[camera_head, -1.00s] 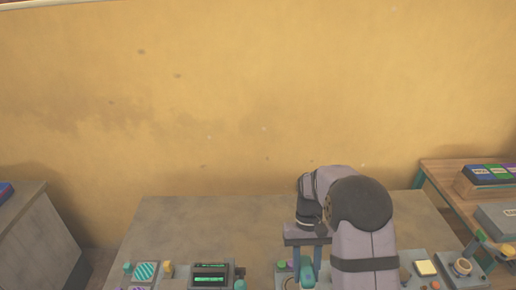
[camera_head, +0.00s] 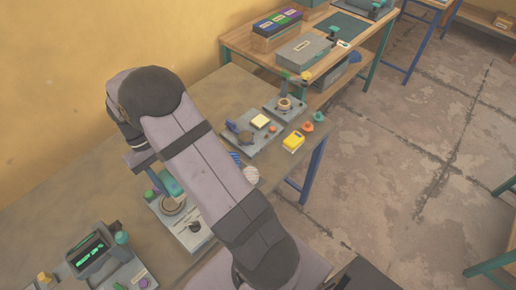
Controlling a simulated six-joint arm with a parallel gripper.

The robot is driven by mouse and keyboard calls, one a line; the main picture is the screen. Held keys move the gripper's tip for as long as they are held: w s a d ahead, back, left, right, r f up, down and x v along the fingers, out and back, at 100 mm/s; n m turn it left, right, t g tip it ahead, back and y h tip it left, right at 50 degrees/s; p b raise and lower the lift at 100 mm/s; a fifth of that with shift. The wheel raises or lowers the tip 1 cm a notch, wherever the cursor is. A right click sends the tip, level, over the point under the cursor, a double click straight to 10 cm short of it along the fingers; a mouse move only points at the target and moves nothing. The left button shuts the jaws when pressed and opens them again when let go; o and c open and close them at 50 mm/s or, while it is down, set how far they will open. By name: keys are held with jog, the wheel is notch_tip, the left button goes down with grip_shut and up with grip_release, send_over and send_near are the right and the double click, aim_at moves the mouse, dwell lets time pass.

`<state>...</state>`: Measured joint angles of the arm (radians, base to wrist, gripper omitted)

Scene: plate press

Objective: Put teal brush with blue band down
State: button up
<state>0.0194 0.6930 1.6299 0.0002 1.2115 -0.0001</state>
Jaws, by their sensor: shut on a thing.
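My gripper (camera_head: 168,184) is at the end of my arm, left of centre, low over a grey panel on the table. It is shut on the teal brush, but the brush shows only as a small patch of teal between the jaws, hard to tell from the fingers. Its blue band cannot be made out. A round, dark-ringed recess (camera_head: 174,206) in the panel lies just below the gripper. Whether the brush touches the panel cannot be told.
A device with a green display (camera_head: 88,252) stands at the lower left. The brown table (camera_head: 85,205) is bare at left.

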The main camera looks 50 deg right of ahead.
jog(key=s+d+f+m+y+b, duration=0.2)
jog(key=d+f+m+b, duration=0.3)
jog(key=d, duration=0.7)
jog(key=n+h+b, duration=0.3)
jog(key=n+b, duration=0.3)
jog(key=n, duration=0.2)
send_over(276, 165)
jog(key=w, duration=0.1)
jog(key=f, duration=0.1)
jog(key=shift+w+a+f+n+h, duration=0.2)
jog(key=shift+n+h, duration=0.2)
jog(key=shift+n, duration=0.5)
jog(key=shift+f+p, duration=0.95)
jog(key=shift+f, duration=4)
jog(key=shift+f, duration=0.2)
jog(key=o, duration=0.9)
